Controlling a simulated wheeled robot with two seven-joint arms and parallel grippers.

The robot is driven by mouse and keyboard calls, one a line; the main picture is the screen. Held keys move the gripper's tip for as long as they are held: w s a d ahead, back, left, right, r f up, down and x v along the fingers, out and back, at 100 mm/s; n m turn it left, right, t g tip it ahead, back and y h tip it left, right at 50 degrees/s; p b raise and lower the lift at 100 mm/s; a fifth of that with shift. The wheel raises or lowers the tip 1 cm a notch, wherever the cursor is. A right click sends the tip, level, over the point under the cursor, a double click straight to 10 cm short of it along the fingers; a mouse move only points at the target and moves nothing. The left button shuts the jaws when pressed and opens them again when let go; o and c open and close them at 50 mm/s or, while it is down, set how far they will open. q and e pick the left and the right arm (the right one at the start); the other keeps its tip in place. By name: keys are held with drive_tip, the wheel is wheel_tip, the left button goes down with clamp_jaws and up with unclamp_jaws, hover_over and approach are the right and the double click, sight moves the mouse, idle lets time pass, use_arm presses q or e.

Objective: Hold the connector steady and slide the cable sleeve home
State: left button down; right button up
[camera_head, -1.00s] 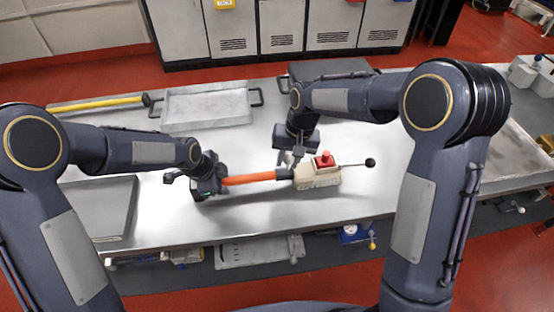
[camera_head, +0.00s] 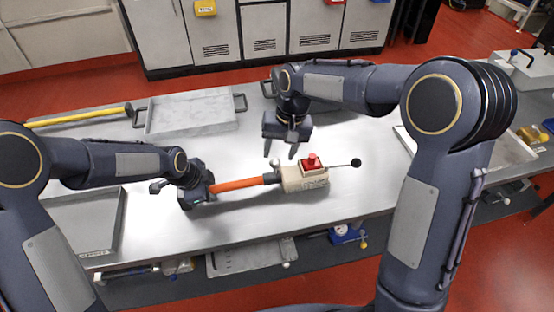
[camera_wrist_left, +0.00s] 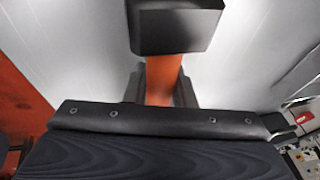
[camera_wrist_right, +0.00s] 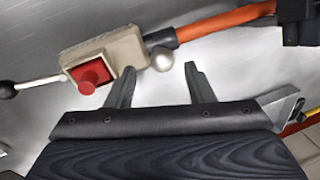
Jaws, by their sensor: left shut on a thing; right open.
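A beige connector (camera_head: 305,179) with a red button (camera_head: 312,162) sits on the metal bench; it also shows in the right wrist view (camera_wrist_right: 130,46). An orange cable (camera_head: 237,184) with a dark sleeve (camera_head: 271,178) runs to its left side, the sleeve meeting the connector there. My left gripper (camera_head: 205,192) is shut on the orange cable, left of the sleeve. In the left wrist view the cable (camera_wrist_left: 160,82) lies between the fingers, with a dark block above it. My right gripper (camera_head: 281,152) is open and empty, behind the sleeve end, apart from the connector.
A rod with a black ball (camera_head: 356,162) sticks out to the connector's right. A grey tray (camera_head: 190,130) and a yellow-handled tool (camera_head: 80,115) lie at the back left. A grey plate (camera_head: 85,225) lies at the left front. The bench before the connector is clear.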

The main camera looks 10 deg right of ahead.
use_arm(q)
drive_tip(key=shift+s+a+f, duration=0.15)
drive_tip(key=shift+s+f, duration=0.1)
drive_tip(key=shift+f, duration=0.05)
use_arm(e)
wheel_tip(320, 180, up, 7)
drive_tip(key=d, duration=0.1)
drive_tip(key=shift+s+d+f, duration=0.15)
drive_tip(key=shift+f, duration=0.05)
use_arm(q)
drive_tip(key=c, duration=1.1)
unclamp_jaws()
drive_tip(key=shift+w, duration=0.1)
drive_tip(key=shift+c, duration=0.2)
drive_tip(key=shift+r, duration=0.1)
